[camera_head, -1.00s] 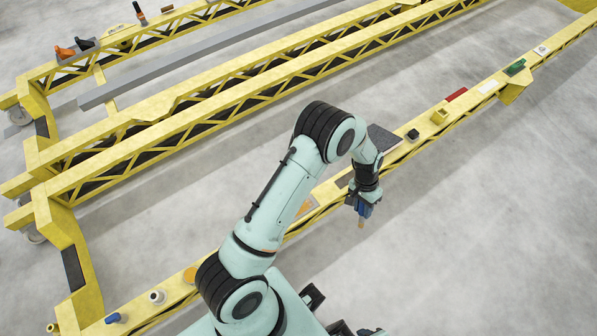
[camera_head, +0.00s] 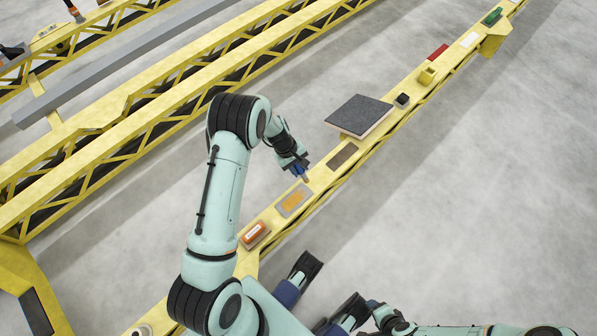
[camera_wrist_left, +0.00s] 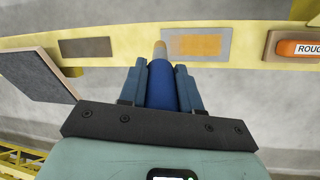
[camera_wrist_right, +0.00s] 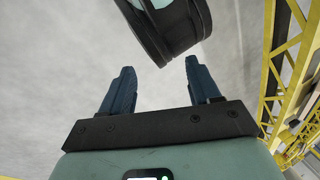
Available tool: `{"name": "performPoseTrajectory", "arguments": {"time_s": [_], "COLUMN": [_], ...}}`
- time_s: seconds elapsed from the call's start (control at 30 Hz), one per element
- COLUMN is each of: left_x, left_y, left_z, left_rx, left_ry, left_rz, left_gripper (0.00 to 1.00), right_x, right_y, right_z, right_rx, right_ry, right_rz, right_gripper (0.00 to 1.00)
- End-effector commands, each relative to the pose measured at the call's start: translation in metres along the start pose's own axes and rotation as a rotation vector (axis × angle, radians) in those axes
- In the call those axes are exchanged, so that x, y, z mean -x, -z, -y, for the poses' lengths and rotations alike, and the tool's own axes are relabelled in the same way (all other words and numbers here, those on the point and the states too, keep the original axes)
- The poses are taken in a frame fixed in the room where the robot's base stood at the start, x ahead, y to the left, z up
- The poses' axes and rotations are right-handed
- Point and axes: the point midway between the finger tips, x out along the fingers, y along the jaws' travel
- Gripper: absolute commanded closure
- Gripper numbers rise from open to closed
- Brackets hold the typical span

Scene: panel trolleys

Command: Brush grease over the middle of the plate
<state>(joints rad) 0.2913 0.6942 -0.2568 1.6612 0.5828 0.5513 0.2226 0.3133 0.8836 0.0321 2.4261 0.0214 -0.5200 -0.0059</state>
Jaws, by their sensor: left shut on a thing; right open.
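My left gripper (camera_head: 297,168) is shut on a brush with a blue handle (camera_wrist_left: 162,88) and a tan tip (camera_wrist_left: 159,48). The brush points at the yellow beam. A grey plate (camera_head: 293,201) with an orange patch over its middle lies flat on the beam; it also shows in the left wrist view (camera_wrist_left: 227,45). The brush tip appears just beside the plate's left edge in the left wrist view. I cannot tell whether it touches anything. My right gripper (camera_wrist_right: 159,70) is open and empty, away from the beam.
On the yellow beam (camera_head: 322,178) lie a brown plate (camera_head: 343,155), a dark square panel (camera_head: 358,114), an orange labelled block (camera_head: 254,234), a small black block (camera_head: 402,100) and a yellow holder (camera_head: 427,75). Grey floor is clear to the right.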

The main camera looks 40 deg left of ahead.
Motion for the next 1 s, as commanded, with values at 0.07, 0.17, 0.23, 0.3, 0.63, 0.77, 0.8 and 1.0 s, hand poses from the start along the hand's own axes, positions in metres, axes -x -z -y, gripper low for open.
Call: {"name": "performPoseTrajectory", "arguments": {"time_s": [0.07,0.17,0.23,0.3,0.63,0.77,0.8,1.0], "left_x": [-0.005,-0.006,-0.007,-0.009,-0.033,-0.047,-0.051,-0.061], "left_y": [0.009,0.012,0.013,0.013,0.019,0.022,0.023,0.026], "left_z": [0.004,0.004,0.005,0.005,0.011,0.015,0.016,0.018], "left_rx": [0.043,0.064,0.066,0.065,0.064,0.062,0.062,0.062], "left_ry": [-0.008,-0.013,-0.014,-0.014,-0.012,-0.011,-0.011,-0.012], "left_rz": [-0.011,-0.016,-0.016,-0.016,-0.015,-0.014,-0.014,-0.014], "left_gripper": [1.00,1.00,1.00,1.00,1.00,1.00,1.00,1.00], "right_x": [-0.008,-0.009,-0.010,-0.011,-0.030,-0.041,-0.045,-0.053], "right_y": [0.003,0.006,0.007,0.010,0.036,0.043,0.044,0.048], "right_z": [-0.002,-0.002,-0.002,-0.003,-0.010,-0.017,-0.019,-0.026], "right_rx": [0.000,-0.001,-0.001,-0.001,-0.007,-0.014,-0.016,-0.023], "right_ry": [0.000,0.000,0.000,0.000,-0.005,-0.014,-0.017,-0.026], "right_rz": [-0.008,-0.016,-0.021,-0.029,-0.101,-0.117,-0.119,-0.128], "right_gripper": [0.38,0.38,0.38,0.38,0.38,0.38,0.38,0.38]}}
